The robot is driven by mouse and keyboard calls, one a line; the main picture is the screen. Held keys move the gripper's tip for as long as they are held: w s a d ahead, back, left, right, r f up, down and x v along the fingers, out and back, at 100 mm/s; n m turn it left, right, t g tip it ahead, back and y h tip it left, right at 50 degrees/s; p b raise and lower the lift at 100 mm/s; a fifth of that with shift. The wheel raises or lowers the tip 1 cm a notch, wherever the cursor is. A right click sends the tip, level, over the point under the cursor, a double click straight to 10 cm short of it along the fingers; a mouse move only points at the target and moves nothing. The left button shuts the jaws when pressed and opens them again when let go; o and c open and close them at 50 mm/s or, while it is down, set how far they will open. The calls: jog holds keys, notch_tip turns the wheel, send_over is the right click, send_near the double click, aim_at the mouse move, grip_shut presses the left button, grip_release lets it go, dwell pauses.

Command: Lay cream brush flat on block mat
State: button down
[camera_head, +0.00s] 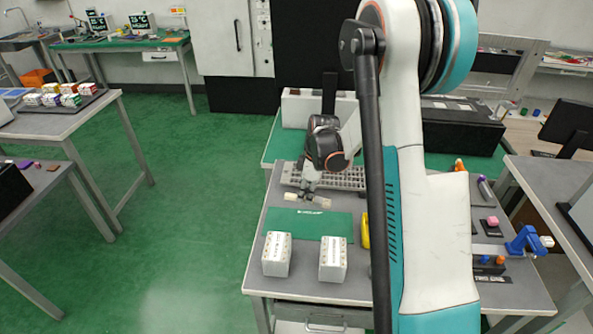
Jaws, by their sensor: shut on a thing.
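My gripper (306,191) points down above the back part of the table and is shut on the cream brush (321,201). Cream ends show on both sides of the fingers, and the brush looks roughly level. The fingers hide its middle. A dark green mat (335,226) with a small white label lies flat on the grey table, just in front of and below the brush. The brush appears to be above the mat's back edge; I cannot tell how large the gap is.
Two white blocks (276,254) (333,259) stand at the mat's front edge. A grey perforated rack (345,179) lies behind the gripper. A yellow object (365,230) is partly hidden by my arm. A blue lever fixture (526,241) and small coloured pieces stand on the right.

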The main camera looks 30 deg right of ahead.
jog(key=shift+n+h, duration=0.3)
jog(key=shift+n, duration=0.2)
jog(key=shift+s+a+f+b, duration=0.1)
jog(key=shift+s+f+b, duration=0.25)
jog(key=shift+f+b, duration=0.8)
jog(key=shift+s+a+f+b, duration=0.15)
jog(key=shift+s+f+b, duration=0.4)
jog(key=shift+f, duration=1.05)
jog(key=shift+s+a+f+b, duration=0.1)
jog(key=shift+s+f+b, duration=0.05)
jog(key=shift+f+b, duration=1.1)
jog(key=shift+f, duration=0.15)
jog(key=c, duration=1.5)
grip_release()
jog(key=shift+o, duration=0.2)
